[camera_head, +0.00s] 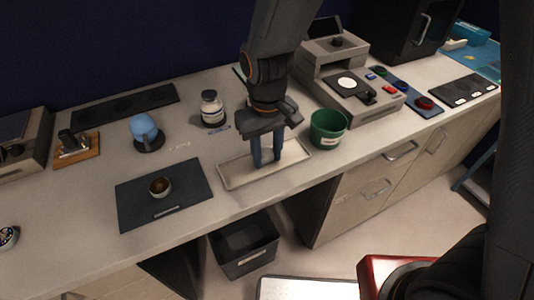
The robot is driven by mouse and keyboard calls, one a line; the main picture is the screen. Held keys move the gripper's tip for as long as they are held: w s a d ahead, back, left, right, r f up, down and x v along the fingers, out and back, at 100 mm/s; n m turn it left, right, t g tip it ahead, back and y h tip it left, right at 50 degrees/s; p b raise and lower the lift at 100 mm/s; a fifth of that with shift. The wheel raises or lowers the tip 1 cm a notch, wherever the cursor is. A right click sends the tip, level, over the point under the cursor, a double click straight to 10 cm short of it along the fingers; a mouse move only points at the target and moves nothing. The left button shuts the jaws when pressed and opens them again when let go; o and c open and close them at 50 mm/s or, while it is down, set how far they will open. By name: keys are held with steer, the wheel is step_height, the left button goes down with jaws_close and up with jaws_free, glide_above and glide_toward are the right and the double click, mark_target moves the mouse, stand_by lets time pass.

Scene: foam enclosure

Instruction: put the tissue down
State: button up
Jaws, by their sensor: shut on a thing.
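My gripper (266,162) points straight down over a shallow white tray (235,180) at the front of the counter. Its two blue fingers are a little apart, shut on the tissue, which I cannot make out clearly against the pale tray. The fingertips are low, at or just above the tray's floor; I cannot tell whether they touch it.
A green cup (328,130) stands close right of the tray. A dark mat (140,205) with a small bowl (159,187) lies to the left. A white jar (212,108) stands behind. A dark bin (244,246) is below the counter's front edge.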

mark_target(267, 157)
steer(key=shift+f, duration=0.35)
steer(key=o, duration=1.1)
steer(key=shift+f, duration=0.15)
steer(key=shift+o, duration=0.2)
step_height(267, 157, up, 12)
steer(key=b, duration=0.2)
steer(key=shift+r, duration=0.2)
steer(key=d+f+m, duration=0.3)
steer(key=d, duration=0.8)
steer(key=s+d+f+m+t, duration=0.1)
steer(key=d+f+m, duration=0.2)
steer(key=d, duration=0.9)
steer(key=shift+s+d+f, duration=0.2)
steer(key=shift+d+f, duration=0.05)
steer(key=shift+f, duration=0.5)
